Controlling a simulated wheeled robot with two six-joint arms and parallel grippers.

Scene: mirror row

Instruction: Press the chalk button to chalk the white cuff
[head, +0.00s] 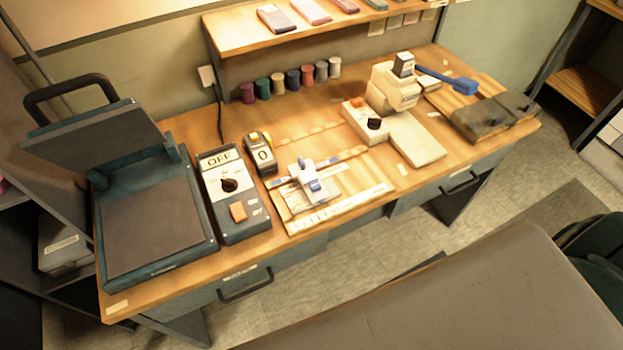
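No object in view is clearly marked as the chalk button or the white cuff. A dark control box (236,212) has a panel reading OFF, a black knob (229,185) and an orange square button (238,211). A smaller white box (358,116) has a black knob and an orange-red button (357,102). A white and blue piece (308,174) sits on a pale wooden board (340,208) with a ruler strip along its front. Neither gripper is in view.
An open flat press (158,222) with a raised lid stands at the bench's left end. Coloured spools (293,78) line the back. A large grey surface (450,295) lies in front.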

